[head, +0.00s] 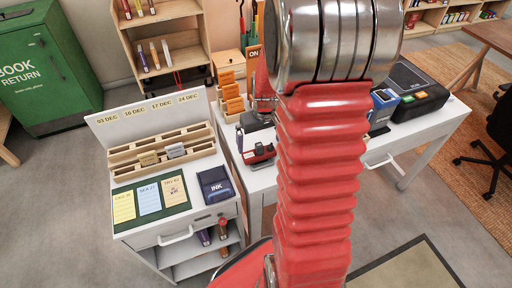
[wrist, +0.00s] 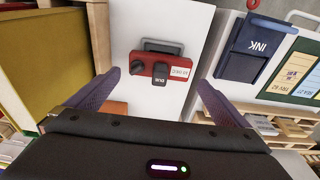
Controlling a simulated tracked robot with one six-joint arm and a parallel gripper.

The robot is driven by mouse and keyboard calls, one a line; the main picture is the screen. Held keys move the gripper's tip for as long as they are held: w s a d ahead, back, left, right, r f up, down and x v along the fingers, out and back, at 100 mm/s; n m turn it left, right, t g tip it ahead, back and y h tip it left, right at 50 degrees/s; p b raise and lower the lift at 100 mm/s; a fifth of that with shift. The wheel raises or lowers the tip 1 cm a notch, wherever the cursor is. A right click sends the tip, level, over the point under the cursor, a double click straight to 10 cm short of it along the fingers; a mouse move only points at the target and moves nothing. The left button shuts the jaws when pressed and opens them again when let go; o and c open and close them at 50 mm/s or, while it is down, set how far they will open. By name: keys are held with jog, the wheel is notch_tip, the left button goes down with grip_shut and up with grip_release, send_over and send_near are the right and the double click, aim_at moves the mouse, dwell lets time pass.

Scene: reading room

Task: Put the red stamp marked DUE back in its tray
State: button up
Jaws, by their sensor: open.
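The red stamp (wrist: 150,65) lies on a white surface in the wrist view, with a dark knob, a dark part marked DUE, a pale date label and a grey metal loop. In the head view the red stamp (head: 260,154) is on the white desk, left of my arm. My gripper (wrist: 159,79) is open, its purple fingers apart on either side of the stamp in the picture. Nothing is between them that I can tell is touched. I cannot pick out the stamp's tray for sure in either view.
A blue INK pad (head: 215,185) sits on the white cabinet, beside cards on a green mat (head: 122,188) and a wooden slotted rack (head: 125,172). It also shows in the wrist view (wrist: 250,48). A black machine (head: 420,98) stands on the desk's right side.

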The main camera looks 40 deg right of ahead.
aim_at(260, 156)
jog(key=r, duration=0.5)
jog(key=shift+s+a, duration=0.1)
jog(key=shift+s, duration=0.25)
jog(key=s+a+r+n+t, duration=0.1)
jog(key=s+a+r+t, duration=0.1)
jog(key=s+a+r, duration=0.4)
jog(key=s+a+r+n+t, duration=0.1)
jog(key=s+a+r+n, duration=0.1)
jog(key=s+a+r, duration=0.5)
jog(key=shift+s+a+r+t, duration=0.3)
jog(key=shift+a+r, duration=1.65)
jog(key=shift+a, duration=2.65)
jog(key=shift+w, duration=0.15)
jog(key=shift+c, duration=0.3)
